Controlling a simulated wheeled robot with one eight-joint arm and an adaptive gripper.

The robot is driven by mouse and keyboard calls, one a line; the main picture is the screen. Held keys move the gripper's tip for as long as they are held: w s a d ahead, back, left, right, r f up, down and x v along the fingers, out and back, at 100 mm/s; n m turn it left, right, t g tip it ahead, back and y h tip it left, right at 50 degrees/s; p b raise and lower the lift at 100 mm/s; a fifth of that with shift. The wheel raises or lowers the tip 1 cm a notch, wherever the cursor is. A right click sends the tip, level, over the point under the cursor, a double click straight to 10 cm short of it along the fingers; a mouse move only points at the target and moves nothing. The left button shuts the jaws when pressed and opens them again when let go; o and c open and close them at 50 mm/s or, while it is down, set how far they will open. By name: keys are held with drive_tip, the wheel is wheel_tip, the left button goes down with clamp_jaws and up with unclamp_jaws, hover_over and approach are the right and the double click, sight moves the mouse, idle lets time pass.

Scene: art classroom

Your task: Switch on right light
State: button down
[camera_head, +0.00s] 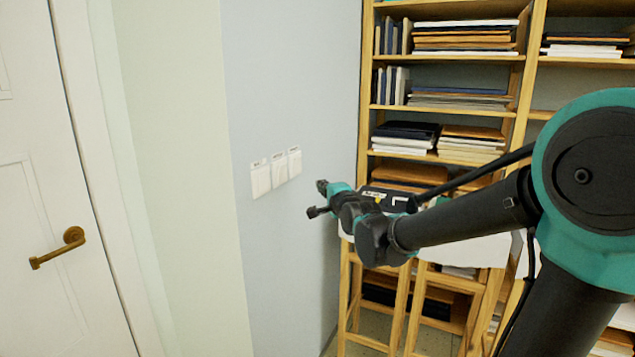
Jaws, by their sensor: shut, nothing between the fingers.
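A row of three white wall switches (277,173) is on the pale blue wall left of the middle of the picture. Each has a small label above it, too small to read. The right switch (295,164) is the one nearest my gripper. My gripper (318,198) is to the right of the switches and a little lower, apart from them in the picture. It is shut and empty, with its tip pointing left toward the wall. I cannot tell whether any switch is pressed.
A wooden shelf (441,108) with books and stacked boards stands behind my arm. Wooden stool-like legs (399,305) stand below my gripper. A white door (60,150) with a brass handle (57,248) is at the left. The wall below the switches is clear.

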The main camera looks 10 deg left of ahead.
drive_tip(key=shift+v, duration=1.1)
drive_tip(key=shift+f, duration=0.1)
drive_tip(key=s+d+f+n+g+h, duration=0.35)
drive_tip(key=s+d+f, duration=0.35)
drive_tip(key=d+f, duration=0.4)
drive_tip(key=s+d+f+n+g+h, duration=0.4)
drive_tip(key=s+d+f, duration=0.4)
drive_tip(key=f, duration=0.4)
drive_tip(key=s+d+f+n+g, duration=0.4)
drive_tip(key=s+f, duration=0.4)
drive_tip(key=s, duration=0.3)
drive_tip(key=shift+s+d+n, duration=0.35)
drive_tip(key=shift+d+n, duration=0.2)
drive_tip(key=shift+d, duration=0.7)
drive_tip(key=shift+r, duration=0.1)
